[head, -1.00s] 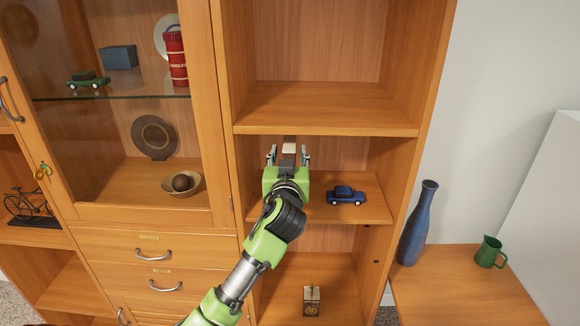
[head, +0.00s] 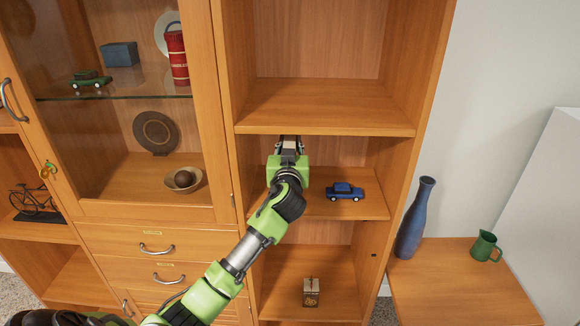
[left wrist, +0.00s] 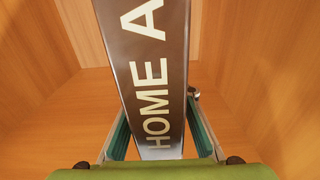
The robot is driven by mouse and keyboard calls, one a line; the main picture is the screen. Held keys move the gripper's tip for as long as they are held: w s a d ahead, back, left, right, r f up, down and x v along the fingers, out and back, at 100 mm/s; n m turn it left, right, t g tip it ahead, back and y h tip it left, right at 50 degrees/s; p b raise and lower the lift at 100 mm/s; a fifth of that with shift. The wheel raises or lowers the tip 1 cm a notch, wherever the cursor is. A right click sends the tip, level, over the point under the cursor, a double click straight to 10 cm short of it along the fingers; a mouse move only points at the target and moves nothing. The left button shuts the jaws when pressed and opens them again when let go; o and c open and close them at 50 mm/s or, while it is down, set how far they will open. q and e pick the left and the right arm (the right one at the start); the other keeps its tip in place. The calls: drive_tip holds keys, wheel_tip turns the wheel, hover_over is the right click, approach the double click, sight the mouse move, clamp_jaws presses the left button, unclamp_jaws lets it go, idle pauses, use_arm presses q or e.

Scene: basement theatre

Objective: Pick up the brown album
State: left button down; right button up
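The brown album (left wrist: 152,75) stands upright in the left wrist view, its spine facing me with pale letters reading "HOME A". In the head view only a small part of it (head: 290,144) shows, on the middle shelf under the board above. My left gripper (head: 290,146) reaches into that compartment, with one finger on each side of the album. In the left wrist view the fingers (left wrist: 160,128) flank the lower spine closely. Their tips are partly hidden by the album, so contact is unclear. My right gripper is not in view.
A blue toy car (head: 345,191) stands on the same shelf, right of my gripper. The upper shelf board (head: 325,108) is close above the hand. A small box (head: 311,291) is on the shelf below. A blue vase (head: 414,220) and green jug (head: 485,246) stand farther right.

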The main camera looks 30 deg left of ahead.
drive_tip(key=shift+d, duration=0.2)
